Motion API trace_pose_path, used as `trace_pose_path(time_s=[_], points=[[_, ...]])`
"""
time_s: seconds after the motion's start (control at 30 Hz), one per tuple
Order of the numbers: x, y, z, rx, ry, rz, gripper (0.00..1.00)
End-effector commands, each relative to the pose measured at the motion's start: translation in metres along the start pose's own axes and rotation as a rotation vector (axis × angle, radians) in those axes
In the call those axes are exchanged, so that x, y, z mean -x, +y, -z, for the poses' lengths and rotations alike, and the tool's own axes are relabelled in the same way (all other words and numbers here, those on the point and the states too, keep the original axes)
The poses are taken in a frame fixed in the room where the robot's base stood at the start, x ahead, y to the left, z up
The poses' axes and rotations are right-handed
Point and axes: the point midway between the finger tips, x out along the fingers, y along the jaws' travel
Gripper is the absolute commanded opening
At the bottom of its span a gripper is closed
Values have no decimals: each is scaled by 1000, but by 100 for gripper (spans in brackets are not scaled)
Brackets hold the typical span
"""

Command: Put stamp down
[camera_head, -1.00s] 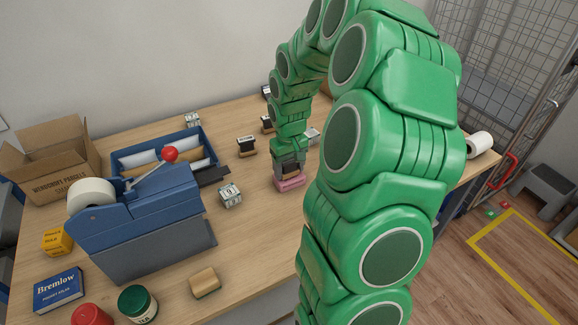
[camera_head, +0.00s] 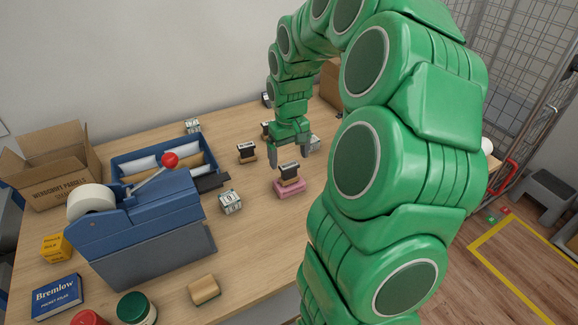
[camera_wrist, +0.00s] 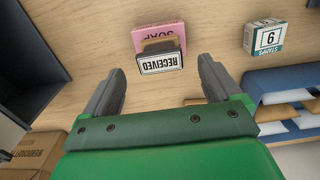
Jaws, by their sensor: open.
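A stamp (camera_head: 289,173) with a dark top and wooden body stands upright on a pink soap box (camera_head: 289,191) on the counter. In the wrist view the stamp (camera_wrist: 161,62) has a white label reading "RECEIVED", and the pink box (camera_wrist: 157,35) shows behind it. My gripper (camera_head: 289,151) is open and empty, just above the stamp in the head view. In the wrist view its two fingers (camera_wrist: 160,82) are spread on either side, apart from the stamp.
A stamps box (camera_head: 231,202) sits to the left, and another dark-topped stamp (camera_head: 246,152) stands behind it. Bare counter lies in front of the pink box.

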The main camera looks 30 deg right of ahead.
Motion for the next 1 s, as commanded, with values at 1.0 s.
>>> trace_pose_path(time_s=[1.0], points=[[82, -76, -74, 61, -30, 7, 91]])
